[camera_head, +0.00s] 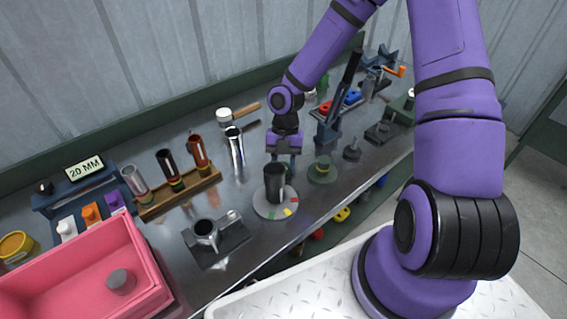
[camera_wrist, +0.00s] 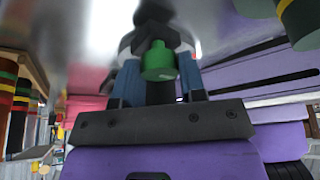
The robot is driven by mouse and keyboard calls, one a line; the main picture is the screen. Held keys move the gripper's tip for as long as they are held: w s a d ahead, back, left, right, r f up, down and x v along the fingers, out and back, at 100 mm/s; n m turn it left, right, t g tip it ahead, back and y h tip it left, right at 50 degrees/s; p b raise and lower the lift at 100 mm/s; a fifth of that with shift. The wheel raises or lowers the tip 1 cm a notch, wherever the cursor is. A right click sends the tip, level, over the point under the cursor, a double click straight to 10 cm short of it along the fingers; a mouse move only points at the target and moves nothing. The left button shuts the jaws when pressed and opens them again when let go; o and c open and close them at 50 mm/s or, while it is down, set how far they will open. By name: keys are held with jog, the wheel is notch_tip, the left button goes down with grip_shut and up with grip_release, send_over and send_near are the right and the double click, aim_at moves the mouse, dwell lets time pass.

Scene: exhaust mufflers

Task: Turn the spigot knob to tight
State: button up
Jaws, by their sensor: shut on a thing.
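In the wrist view a green, round knob-like piece (camera_wrist: 158,62) sits between the two fingers of my gripper (camera_wrist: 158,45), with dark parts around and behind it. In the head view my gripper (camera_head: 283,165) points down just behind a dark upright cylinder (camera_head: 275,185). That cylinder stands on a pale round plate (camera_head: 262,209) with small coloured marks, including red and yellow. My gripper is shut on the green knob. The fingertips are partly hidden behind the cylinder in the head view. Which mark the knob faces cannot be told.
A round base with a banded green post (camera_head: 322,167) stands close to the right of my gripper. A silver tube (camera_head: 235,146) stands to the left. A metal fixture (camera_head: 207,235) lies in front left, beside a pink bin (camera_head: 120,254). A wooden rack (camera_head: 180,194) holds several banded tubes.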

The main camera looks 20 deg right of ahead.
jog(key=shift+m, duration=0.3)
jog(key=m+t+y, duration=0.1)
jog(key=m, duration=0.2)
jog(key=shift+m, duration=0.3)
jog(key=m+t, duration=0.1)
jog(key=m, duration=0.1)
jog(key=m+y, duration=0.1)
jog(key=m, duration=0.1)
jog(key=shift+s+d+m+t, duration=0.1)
jog(key=shift+m+t, duration=0.2)
jog(key=shift+t, duration=0.1)
jog(key=m+t, duration=0.1)
jog(key=m, duration=0.3)
jog(key=shift+t, duration=0.3)
jog(key=shift+s+m+t, duration=0.1)
jog(key=shift+m+t, duration=0.6)
jog(key=shift+m, duration=1)
jog(key=o, duration=0.9)
jog(key=shift+r, duration=0.1)
